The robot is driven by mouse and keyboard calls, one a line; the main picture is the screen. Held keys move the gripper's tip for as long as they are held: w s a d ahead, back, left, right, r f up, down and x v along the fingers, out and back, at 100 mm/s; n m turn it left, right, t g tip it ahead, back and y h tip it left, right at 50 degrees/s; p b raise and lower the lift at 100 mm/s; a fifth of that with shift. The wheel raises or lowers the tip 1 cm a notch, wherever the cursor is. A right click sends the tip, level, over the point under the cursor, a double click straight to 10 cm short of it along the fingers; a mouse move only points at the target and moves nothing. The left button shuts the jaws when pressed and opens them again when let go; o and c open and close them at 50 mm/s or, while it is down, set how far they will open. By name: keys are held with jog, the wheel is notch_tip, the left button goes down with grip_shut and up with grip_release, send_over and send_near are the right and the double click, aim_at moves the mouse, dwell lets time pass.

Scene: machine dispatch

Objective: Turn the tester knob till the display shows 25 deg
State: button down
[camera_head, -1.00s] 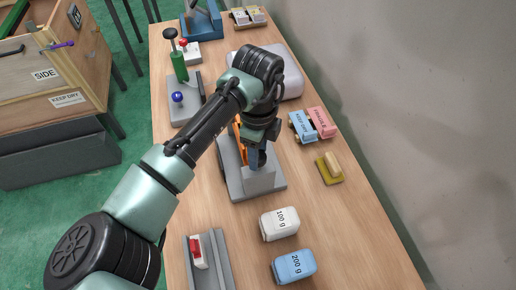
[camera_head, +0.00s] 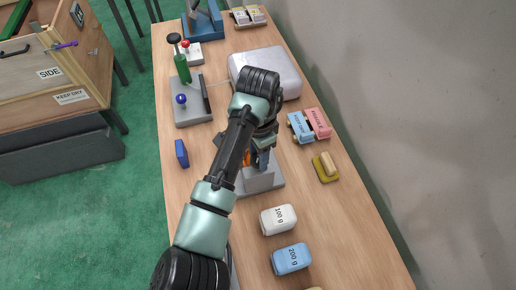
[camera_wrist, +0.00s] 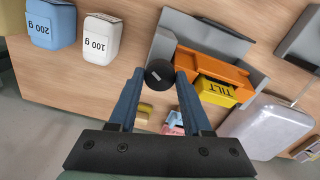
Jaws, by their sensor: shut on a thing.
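The tester (camera_head: 262,181) is a grey stand on the table, largely covered by my arm in the head view. In the wrist view its grey body (camera_wrist: 165,42) carries an orange cradle (camera_wrist: 220,68) with a yellow block marked TILT (camera_wrist: 214,91). The round black knob (camera_wrist: 159,73) has a light mark and sits between my fingertips. My gripper (camera_wrist: 160,82) is shut on the knob, with one blue finger on each side. In the head view my gripper (camera_head: 262,158) is over the tester. The display is not visible in either view.
A white 100 g weight (camera_head: 279,219) and a blue 200 g weight (camera_head: 291,258) stand in front of the tester. Blue and pink blocks (camera_head: 309,125) and a yellow piece (camera_head: 326,167) lie right. A pale case (camera_head: 265,70) is behind.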

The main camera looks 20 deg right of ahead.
aim_at(258, 157)
jog(key=n+p, duration=0.2)
jog(key=n, duration=0.2)
jog(key=shift+r+p, duration=0.15)
jog(key=shift+p, duration=0.2)
jog(key=shift+n+p, duration=0.8)
jog(key=shift+n, duration=1.1)
jog(key=shift+c, duration=1.7)
grip_release()
notch_tip(258, 157, up, 7)
jog(key=shift+w+f+b, duration=0.1)
jog(key=shift+f+b, duration=0.05)
jog(key=shift+b, duration=0.85)
notch_tip(258, 157, up, 6)
jog(key=p, duration=0.4)
